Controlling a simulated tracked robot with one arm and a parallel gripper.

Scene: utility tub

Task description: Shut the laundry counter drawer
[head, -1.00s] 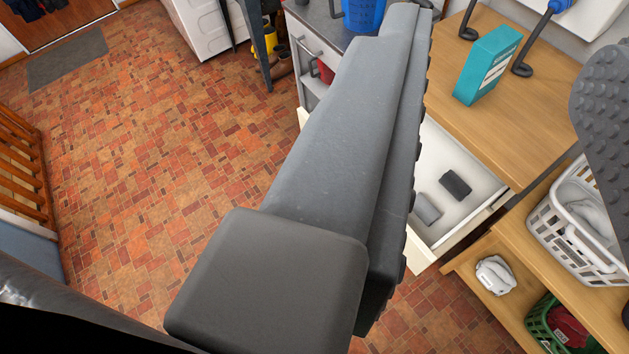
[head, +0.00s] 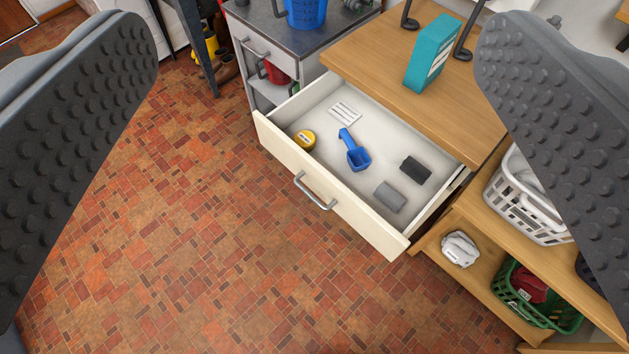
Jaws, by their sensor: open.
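The laundry counter drawer (head: 332,193) is pulled well out from under the wooden counter (head: 375,58). It has a cream front with a metal bar handle (head: 314,191).
A teal box (head: 432,54) stands on the counter. Right of the drawer are shelves with a white basket (head: 525,200) and a green basket (head: 535,300). A grey-topped cabinet (head: 300,35) with a blue bucket stands left of the counter. The tiled floor (head: 200,250) before the drawer is clear.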

